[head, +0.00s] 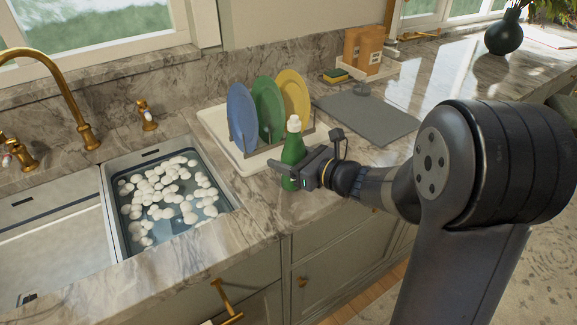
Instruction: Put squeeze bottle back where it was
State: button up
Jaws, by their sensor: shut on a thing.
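The squeeze bottle (293,148) is green with a white cap. It is upright at the front of the marble counter, just in front of the dish rack. My gripper (290,172) reaches in from the right and is shut on the bottle's lower body. The fingers and gripper body hide part of the bottle's lower half. I cannot tell whether its base touches the counter.
A dish rack (226,146) with blue, green and yellow plates stands behind the bottle. A sink (113,215) with white foam is to the left. A grey mat (375,122) lies behind my arm. The counter's front edge is close to the bottle.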

jog(key=shift+f, duration=1.1)
jog(key=shift+f, duration=0.15)
jog(key=shift+f+b, duration=0.1)
jog(key=shift+b, duration=0.2)
jog(key=o, duration=1.2)
jog(key=shift+r, duration=0.2)
jog(key=shift+s+d, duration=0.1)
jog(key=shift+d, duration=0.2)
jog(key=v, duration=1.1)
jog(key=shift+s, duration=0.2)
